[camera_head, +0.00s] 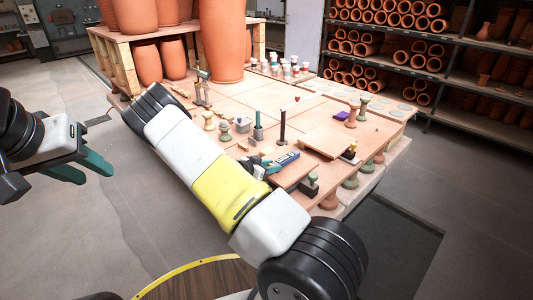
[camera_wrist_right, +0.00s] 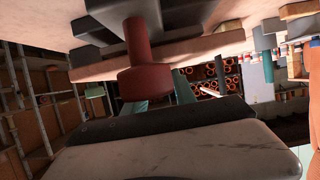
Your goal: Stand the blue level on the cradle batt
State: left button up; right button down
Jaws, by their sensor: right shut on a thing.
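The blue level (camera_head: 288,158) lies near the front of the worktable, over a tan board (camera_head: 298,174). I cannot tell whether it touches the board or which board is the cradle batt. The teal fingers of my right gripper (camera_head: 263,165) are at its left end, shut on it; my right arm hides the rest of that gripper. My left gripper (camera_head: 84,168) is open and empty, left of the table.
A dark upright post (camera_head: 283,127), a second tan board (camera_head: 325,142) and several small stands surround the level. Large terracotta pots (camera_head: 222,40) stand at the back. A pipe rack (camera_head: 400,50) is at the right. Floor is clear left of the table.

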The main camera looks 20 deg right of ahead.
jog(key=shift+r, duration=0.1)
dwell(0.3)
jog(key=shift+r, duration=2.95)
jog(key=shift+r, duration=0.1)
